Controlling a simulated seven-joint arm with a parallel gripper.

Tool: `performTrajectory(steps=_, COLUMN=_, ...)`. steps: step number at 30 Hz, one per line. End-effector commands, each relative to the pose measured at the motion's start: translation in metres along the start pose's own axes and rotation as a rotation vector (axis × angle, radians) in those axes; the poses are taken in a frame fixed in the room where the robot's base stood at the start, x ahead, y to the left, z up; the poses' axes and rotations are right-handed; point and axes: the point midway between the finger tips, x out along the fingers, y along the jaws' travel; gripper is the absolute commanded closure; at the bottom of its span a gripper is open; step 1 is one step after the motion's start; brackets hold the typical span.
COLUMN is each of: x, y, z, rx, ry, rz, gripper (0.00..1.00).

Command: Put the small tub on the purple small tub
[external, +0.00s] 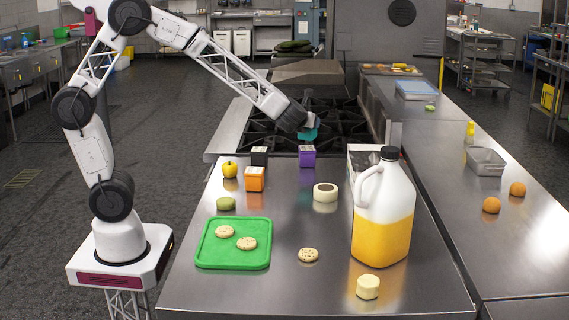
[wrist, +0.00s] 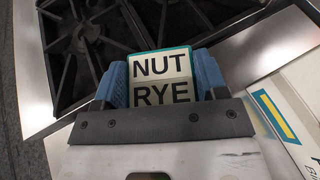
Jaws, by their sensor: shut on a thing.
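My gripper (external: 311,124) is shut on a small teal tub (external: 307,134). In the wrist view the tub (wrist: 162,68) sits between the two blue fingers (wrist: 162,82), and its white label reads "NUT RYE". The purple small tub (external: 307,157) stands upright on the steel counter near the stove edge. In the external view the held tub is just above the purple tub in the picture and apart from it. How far it is in depth is hard to tell. The purple tub is not visible in the wrist view.
A white and black box (external: 361,161) and a large jug (external: 384,215) stand to the right. The stove (external: 345,122) lies behind. A green tray (external: 235,259) holds two cookies.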

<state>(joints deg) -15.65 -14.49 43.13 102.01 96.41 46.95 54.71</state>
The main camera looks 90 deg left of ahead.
Motion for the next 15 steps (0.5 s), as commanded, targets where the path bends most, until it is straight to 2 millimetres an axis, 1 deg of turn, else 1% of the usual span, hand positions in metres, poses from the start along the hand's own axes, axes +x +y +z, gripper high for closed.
performTrajectory(steps=4, x=0.002, y=0.000, z=-0.005, rx=0.001, ry=0.000, rz=0.000, gripper=0.64)
performTrajectory(steps=9, x=0.009, y=0.000, z=-0.021, rx=0.002, ry=0.000, rz=0.001, gripper=0.64)
performTrajectory(steps=15, x=0.013, y=0.000, z=-0.032, rx=-0.001, ry=-0.001, rz=0.000, gripper=0.64)
